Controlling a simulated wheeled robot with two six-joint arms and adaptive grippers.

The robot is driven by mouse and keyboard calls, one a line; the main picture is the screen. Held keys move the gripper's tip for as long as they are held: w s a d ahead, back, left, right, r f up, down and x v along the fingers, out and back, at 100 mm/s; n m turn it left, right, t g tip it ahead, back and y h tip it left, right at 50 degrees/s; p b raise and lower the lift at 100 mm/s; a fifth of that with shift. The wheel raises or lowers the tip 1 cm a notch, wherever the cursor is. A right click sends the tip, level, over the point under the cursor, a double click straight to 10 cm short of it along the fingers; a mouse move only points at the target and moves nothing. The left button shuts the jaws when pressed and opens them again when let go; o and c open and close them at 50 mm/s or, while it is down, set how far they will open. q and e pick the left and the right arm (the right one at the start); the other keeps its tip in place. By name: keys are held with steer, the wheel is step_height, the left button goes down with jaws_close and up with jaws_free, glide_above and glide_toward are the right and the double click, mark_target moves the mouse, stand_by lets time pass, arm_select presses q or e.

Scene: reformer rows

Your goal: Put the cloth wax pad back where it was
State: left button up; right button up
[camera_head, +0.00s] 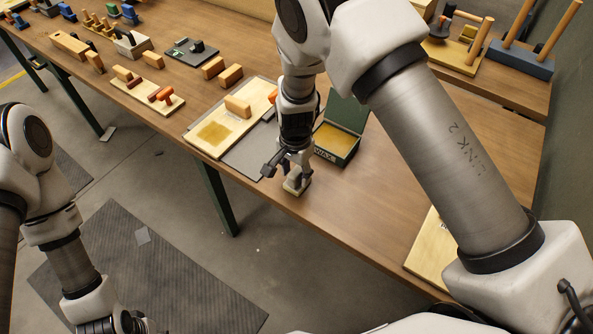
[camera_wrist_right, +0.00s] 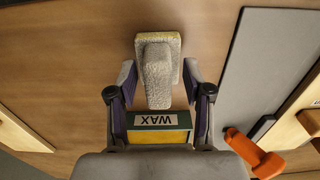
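The cloth wax pad (camera_head: 297,184) is a small pale fuzzy block with a raised grip, sitting on the bench near its front edge. It also shows in the right wrist view (camera_wrist_right: 157,75). My right gripper (camera_head: 289,165) points down at it. In the right wrist view its fingers (camera_wrist_right: 160,88) stand apart on either side of the pad's grip, with gaps showing, so it is open. The green box marked WAX (camera_head: 335,145), with a yellow inside, stands open just right of my right gripper. My left arm is at lower left; its fingers are not visible.
A grey mat (camera_head: 250,158) and a pale board (camera_head: 197,140) with a wooden block (camera_head: 237,107) lie to the left. An orange piece (camera_wrist_right: 256,153) is near them. Wooden tools fill the bench's far left. Bare bench lies right of the box.

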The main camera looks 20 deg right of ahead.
mark_target(296, 171)
steer(key=shift+s+r, duration=0.15)
steer(key=shift+r, duration=0.35)
step_height(296, 171, up, 11)
steer(key=b, duration=0.2)
steer(key=shift+r, duration=0.2)
stand_by(0.7)
